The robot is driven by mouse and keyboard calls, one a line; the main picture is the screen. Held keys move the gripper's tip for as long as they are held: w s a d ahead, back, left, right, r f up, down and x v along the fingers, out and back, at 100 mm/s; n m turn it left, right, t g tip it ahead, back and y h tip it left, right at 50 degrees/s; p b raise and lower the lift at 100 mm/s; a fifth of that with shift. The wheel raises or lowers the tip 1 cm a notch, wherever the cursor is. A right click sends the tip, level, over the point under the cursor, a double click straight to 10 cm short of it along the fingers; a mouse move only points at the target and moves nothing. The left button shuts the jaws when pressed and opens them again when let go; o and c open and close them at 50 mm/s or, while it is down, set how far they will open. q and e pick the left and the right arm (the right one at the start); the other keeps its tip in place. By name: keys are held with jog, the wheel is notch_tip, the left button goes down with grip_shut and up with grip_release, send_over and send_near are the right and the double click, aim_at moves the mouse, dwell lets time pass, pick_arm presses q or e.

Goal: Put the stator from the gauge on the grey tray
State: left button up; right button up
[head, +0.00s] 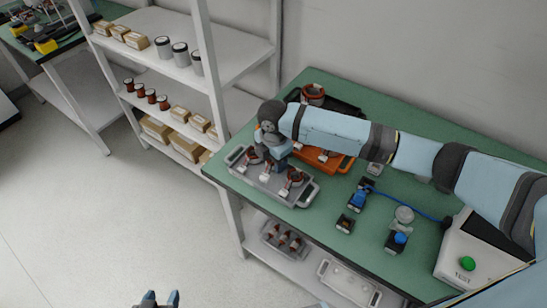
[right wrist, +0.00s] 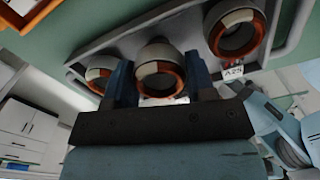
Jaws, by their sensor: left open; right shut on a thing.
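The grey tray (head: 267,182) lies at the left end of the green table. My right gripper (head: 277,162) is over it, reaching in from the right. In the right wrist view its two blue fingers (right wrist: 161,82) are shut on a copper-and-white stator (right wrist: 160,76), which sits in line between two other stators at the tray. One neighbour (right wrist: 98,74) is to the left; the other (right wrist: 236,32), by a tag, is to the right. Whether the held stator touches the tray is unclear. My left gripper (head: 158,299) is open and empty at the bottom edge, away from the table.
An orange tray (head: 342,164) and a black tray with a stator (head: 313,95) lie behind the grey tray. To the right are blue-fitted devices (head: 359,196), (head: 398,238) and a test box (head: 474,250) with a green button. Shelves (head: 170,80) stand to the left.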

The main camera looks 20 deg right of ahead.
jog(key=shift+f, duration=0.65)
jog(key=shift+f, duration=0.1)
jog(key=shift+f+p, duration=0.15)
jog(key=shift+p, duration=0.15)
dwell(0.4)
jog(key=o, duration=0.8)
